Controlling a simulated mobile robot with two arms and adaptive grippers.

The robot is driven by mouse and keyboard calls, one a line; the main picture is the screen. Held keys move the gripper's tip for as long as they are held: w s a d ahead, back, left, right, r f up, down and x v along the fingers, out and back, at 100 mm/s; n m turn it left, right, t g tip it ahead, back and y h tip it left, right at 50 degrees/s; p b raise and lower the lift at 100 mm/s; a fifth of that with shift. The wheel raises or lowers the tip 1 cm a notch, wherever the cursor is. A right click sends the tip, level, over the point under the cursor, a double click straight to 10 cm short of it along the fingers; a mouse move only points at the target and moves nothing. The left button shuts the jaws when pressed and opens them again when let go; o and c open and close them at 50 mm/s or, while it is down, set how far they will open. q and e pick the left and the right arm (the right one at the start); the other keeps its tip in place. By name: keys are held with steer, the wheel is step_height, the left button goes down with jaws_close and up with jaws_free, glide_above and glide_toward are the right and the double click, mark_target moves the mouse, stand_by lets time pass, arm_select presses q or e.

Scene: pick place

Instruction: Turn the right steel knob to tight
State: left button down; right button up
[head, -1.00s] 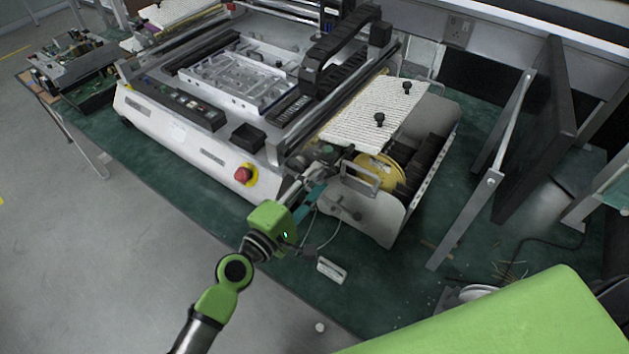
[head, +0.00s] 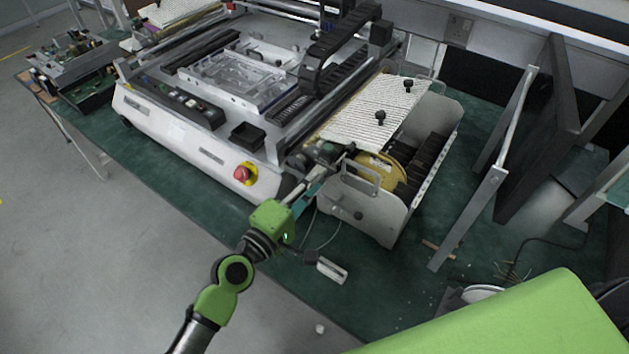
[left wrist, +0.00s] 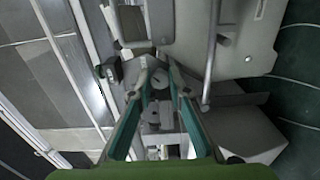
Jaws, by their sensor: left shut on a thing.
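My left gripper (head: 322,172) reaches in from the lower left to the near corner of the machine's side unit. In the left wrist view its two teal fingers (left wrist: 158,78) converge and are shut on a small grey steel knob (left wrist: 159,80). The fingers hide much of the knob in the head view, and its marking or angle cannot be read. My right gripper is not in view.
The white machine (head: 190,135) with a red stop button (head: 243,173) stands left of the gripper. The side unit's metal plate (head: 365,215) and handle are close on the right. A white connector (head: 332,270) with a cable lies on the green bench.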

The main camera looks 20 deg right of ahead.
arm_select(q)
steer(key=c, duration=1.9)
jaws_free()
steer(key=shift+s+a, duration=0.1)
steer(key=v, duration=1.1)
steer(key=shift+s+a, duration=0.3)
